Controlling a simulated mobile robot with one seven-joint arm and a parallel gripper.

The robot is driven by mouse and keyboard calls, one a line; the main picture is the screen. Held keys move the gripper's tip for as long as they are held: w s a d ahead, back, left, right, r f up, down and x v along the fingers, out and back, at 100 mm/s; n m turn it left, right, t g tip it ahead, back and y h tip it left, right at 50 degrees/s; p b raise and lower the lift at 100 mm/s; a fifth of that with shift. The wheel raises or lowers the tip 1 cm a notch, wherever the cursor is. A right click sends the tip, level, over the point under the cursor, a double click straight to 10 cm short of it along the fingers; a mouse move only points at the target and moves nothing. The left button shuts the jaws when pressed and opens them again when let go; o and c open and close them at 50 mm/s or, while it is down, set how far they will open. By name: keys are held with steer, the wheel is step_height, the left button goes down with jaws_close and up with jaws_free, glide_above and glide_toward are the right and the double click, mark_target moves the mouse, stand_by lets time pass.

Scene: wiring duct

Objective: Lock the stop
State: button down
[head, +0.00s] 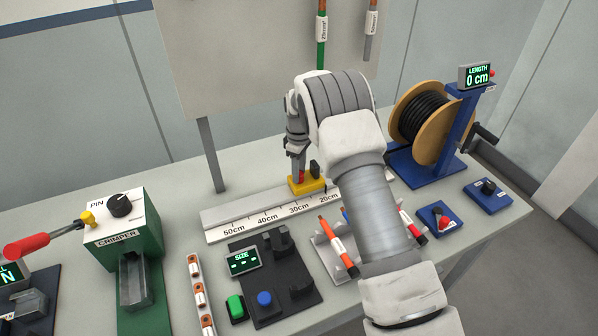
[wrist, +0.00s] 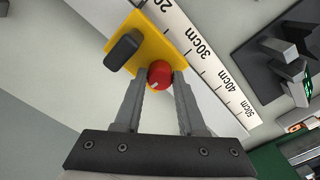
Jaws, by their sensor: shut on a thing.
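The stop is a yellow block (wrist: 166,38) on the white measuring rule. It carries a red knob (wrist: 160,74) with a pale mark and a black upright piece (wrist: 123,48). In the head view the yellow stop (head: 308,185) sits between the 30cm and 20cm marks. My gripper (wrist: 158,76) is shut on the red knob, with one finger on each side of it. In the head view my gripper (head: 299,168) comes down from above onto the stop, and my arm hides the right end of the rule.
The rule (head: 250,215) runs along the bench. A cable spool (head: 420,115) on a blue stand with a "0 cm" display (head: 478,76) is at right. A green crimper (head: 130,240) is at left. A dark size gauge (head: 270,285) and a rack (head: 330,255) stand in front.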

steer(key=m+b, duration=0.2)
steer(key=m, duration=0.2)
steer(key=shift+f, duration=0.1)
steer(key=m+b, duration=0.1)
steer(key=m, duration=0.3)
steer(key=shift+m, duration=0.3)
steer(key=m+b, duration=0.1)
steer(key=m, duration=0.3)
steer(key=shift+m, duration=2.2)
steer(key=shift+c, duration=2.4)
jaws_free()
steer(key=shift+r, duration=0.2)
